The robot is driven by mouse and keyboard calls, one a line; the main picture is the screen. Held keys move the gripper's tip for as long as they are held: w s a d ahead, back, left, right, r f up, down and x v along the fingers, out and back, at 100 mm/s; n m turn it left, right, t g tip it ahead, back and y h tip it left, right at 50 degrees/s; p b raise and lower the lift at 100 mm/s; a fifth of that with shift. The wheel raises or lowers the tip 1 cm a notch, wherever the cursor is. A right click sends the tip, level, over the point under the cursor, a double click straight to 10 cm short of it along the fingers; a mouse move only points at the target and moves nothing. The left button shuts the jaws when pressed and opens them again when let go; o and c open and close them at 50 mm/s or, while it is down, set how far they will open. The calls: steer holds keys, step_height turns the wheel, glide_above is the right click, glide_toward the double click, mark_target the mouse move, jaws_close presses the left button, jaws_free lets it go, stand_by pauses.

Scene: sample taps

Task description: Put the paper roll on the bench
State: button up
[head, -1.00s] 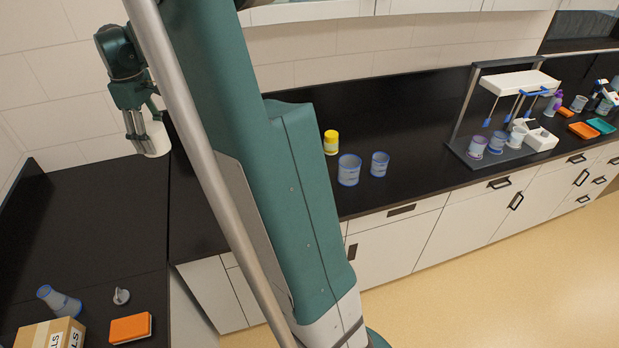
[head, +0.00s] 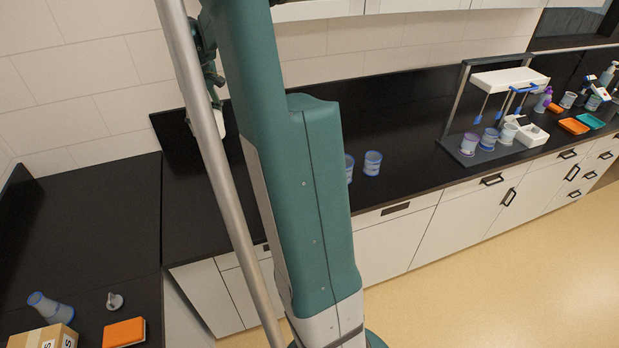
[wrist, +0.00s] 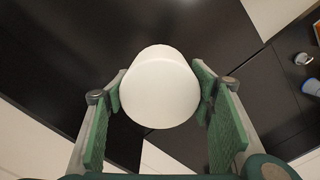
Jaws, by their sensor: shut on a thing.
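The white paper roll (wrist: 158,92) is held between the two green-padded fingers of my gripper (wrist: 160,84) in the wrist view. In the head view the roll (head: 219,123) shows only partly, at the lower end of my gripper (head: 215,100), because my arm and a grey pole cover much of it. The black bench (head: 412,118) runs along the tiled wall. The roll appears above the bench's left part; the gap under it is hard to judge.
Two blue-rimmed cups (head: 373,163) stand on the bench, one partly behind my arm. A rack (head: 452,105) with cups stands farther right. A blue-grey cup (head: 50,307), a cardboard box (head: 45,338) and an orange box (head: 124,332) are on the left counter. The back left corner is clear.

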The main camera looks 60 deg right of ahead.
step_height(320, 180, down, 17)
steer(key=shift+w+r, duration=0.15)
steer(key=shift+r, duration=0.05)
stand_by(0.5)
steer(key=shift+f, duration=3.1)
steer(key=shift+f, duration=1.85)
steer(key=shift+f, duration=0.15)
steer(key=o, duration=0.9)
